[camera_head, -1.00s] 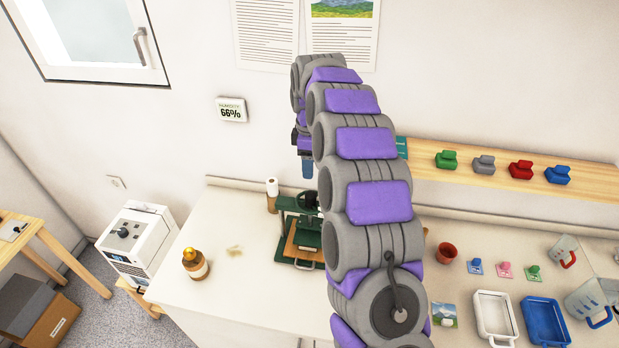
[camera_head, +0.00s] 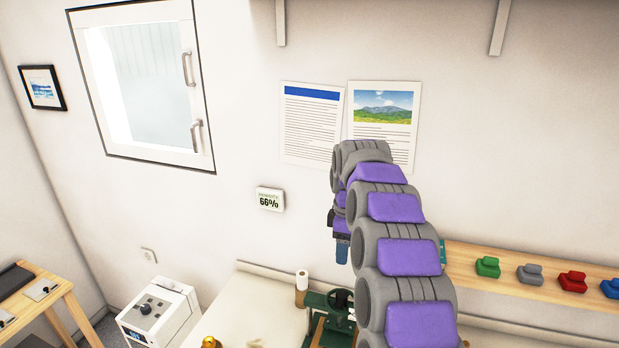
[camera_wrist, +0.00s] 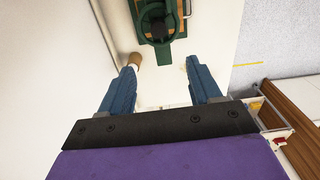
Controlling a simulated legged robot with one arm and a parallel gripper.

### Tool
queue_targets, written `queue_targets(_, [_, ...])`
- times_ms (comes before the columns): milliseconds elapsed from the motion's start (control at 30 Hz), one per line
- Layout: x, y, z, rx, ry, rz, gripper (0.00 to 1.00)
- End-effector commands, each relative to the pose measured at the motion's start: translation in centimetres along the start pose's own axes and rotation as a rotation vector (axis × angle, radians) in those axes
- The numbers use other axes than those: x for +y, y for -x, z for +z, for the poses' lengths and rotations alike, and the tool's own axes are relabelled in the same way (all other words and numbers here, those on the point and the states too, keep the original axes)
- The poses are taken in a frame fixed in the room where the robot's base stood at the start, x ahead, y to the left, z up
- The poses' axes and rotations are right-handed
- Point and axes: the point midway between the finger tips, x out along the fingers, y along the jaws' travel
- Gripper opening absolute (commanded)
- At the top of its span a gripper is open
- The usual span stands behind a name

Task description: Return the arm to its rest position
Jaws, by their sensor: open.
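My arm, grey with purple pads, rises from the lower right in the head view and bends over at the top. My gripper (camera_head: 342,248) hangs from its end with blue fingers pointing down, in front of the wall above the counter. In the wrist view my gripper (camera_wrist: 160,68) shows two blue fingers spread apart with nothing between them. A green press (camera_wrist: 155,30) stands on the counter beyond the fingertips. It also shows in the head view (camera_head: 330,302), partly behind my arm.
A wooden shelf (camera_head: 510,275) with several coloured blocks runs along the wall right of my arm. A paper roll (camera_head: 302,284) stands left of the press. A white machine (camera_head: 158,315) and wooden table (camera_head: 45,305) are at lower left. Two posters and a window are on the wall.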

Motion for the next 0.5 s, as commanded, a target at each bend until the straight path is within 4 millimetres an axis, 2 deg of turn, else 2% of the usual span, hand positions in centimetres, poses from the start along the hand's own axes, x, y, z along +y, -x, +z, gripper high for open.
queue_targets(167, [-2.7, 0.5, 0.6, 0.007, -0.067, -0.011, 0.63])
queue_targets(500, [-10.2, 1.1, 2.6, 0.002, -0.26, -0.045, 0.63])
